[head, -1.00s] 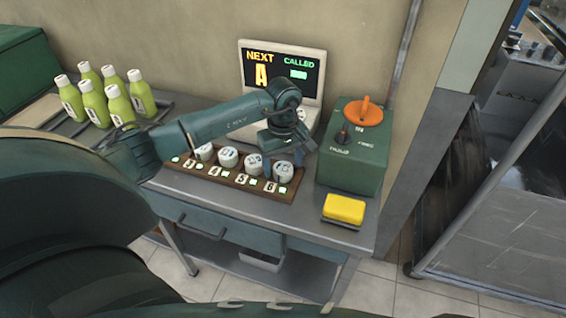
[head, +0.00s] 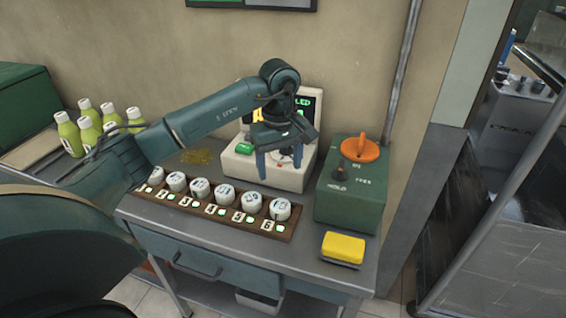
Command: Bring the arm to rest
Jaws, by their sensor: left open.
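My left arm comes in from the left in the head view and reaches over the table. Its gripper (head: 277,163) points down and is open and empty. It hangs in front of the display machine (head: 290,178), hiding much of its screen and part of its front. The gripper is apart from the row of white cups or caps below it. My right gripper is not in view.
A wooden rack (head: 200,213) holds several white round pieces over numbered tags. A green box (head: 350,200) with an orange knob (head: 360,148) stands right, behind a yellow sponge (head: 343,248). Green bottles (head: 70,135) stand left. The metal table (head: 215,240) has its front edge near me.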

